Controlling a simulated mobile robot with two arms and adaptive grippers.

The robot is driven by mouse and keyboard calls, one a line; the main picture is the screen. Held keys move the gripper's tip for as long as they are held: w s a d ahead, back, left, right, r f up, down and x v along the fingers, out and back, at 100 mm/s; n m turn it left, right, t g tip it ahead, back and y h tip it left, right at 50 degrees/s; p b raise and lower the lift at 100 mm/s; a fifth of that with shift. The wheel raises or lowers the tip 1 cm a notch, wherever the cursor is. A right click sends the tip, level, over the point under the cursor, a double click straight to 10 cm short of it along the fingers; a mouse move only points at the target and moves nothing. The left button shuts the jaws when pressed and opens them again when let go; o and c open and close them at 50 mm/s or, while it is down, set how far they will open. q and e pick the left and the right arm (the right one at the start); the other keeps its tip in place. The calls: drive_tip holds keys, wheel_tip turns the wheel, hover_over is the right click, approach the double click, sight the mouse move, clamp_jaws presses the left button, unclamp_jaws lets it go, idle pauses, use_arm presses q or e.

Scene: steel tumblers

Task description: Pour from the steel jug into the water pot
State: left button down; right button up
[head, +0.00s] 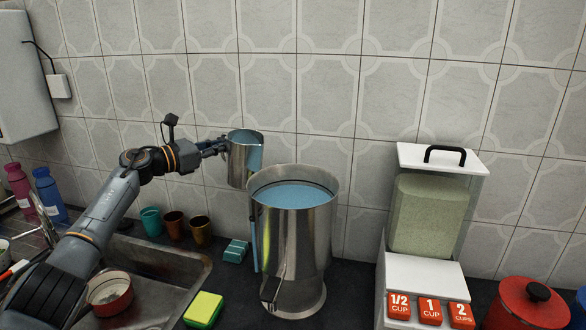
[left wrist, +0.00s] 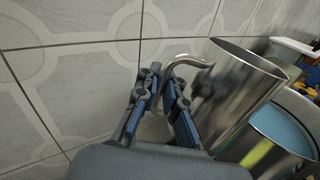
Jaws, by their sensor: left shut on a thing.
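The steel jug (head: 238,165) is held up at the left of the water pot's rim, close to upright; bluish water shows in its mouth. My left gripper (head: 222,146) is shut on the jug's handle. In the left wrist view the jug (left wrist: 232,92) stands right of the gripper (left wrist: 166,98), its curved handle between the fingers. The large steel water pot (head: 292,238) stands on the counter with blue water high inside; its rim and water also show in the left wrist view (left wrist: 285,128). My right gripper is not in view.
A grain dispenser (head: 430,215) stands right of the pot, with a red canister (head: 527,302) beyond it. Several small cups (head: 174,225) and a sink (head: 150,265) holding a red bowl (head: 110,292) lie left. A yellow-green sponge (head: 203,309) is in front. The tiled wall is close behind.

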sight(234, 136)
use_arm(q)
drive_tip(key=shift+m, duration=0.9)
drive_tip(key=r+p, duration=0.1)
drive_tip(key=d+r, duration=0.1)
drive_tip(key=r, duration=0.1)
drive_tip(key=r+p, duration=0.1)
drive_tip(key=r, duration=0.1)
drive_tip(key=shift+s+d+p, duration=0.15)
drive_tip(key=shift+s+p, duration=0.15)
drive_tip(key=shift+s+d+r+m+y+p, duration=0.2)
drive_tip(key=shift+s+d+r+m+p, duration=0.15)
drive_tip(key=shift+r+m+p, duration=0.2)
drive_tip(key=shift+s+d+r+m+y+p, duration=0.2)
drive_tip(key=shift+s+d+r+m+p, duration=0.15)
drive_tip(key=shift+r, duration=0.3)
drive_tip(key=shift+w+d, duration=0.1)
drive_tip(key=shift+d, duration=0.15)
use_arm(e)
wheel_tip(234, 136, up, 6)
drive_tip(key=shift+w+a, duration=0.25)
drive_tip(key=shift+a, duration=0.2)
use_arm(q)
drive_tip(key=shift+r+m+p, duration=0.15)
drive_tip(key=shift+m+p, duration=0.15)
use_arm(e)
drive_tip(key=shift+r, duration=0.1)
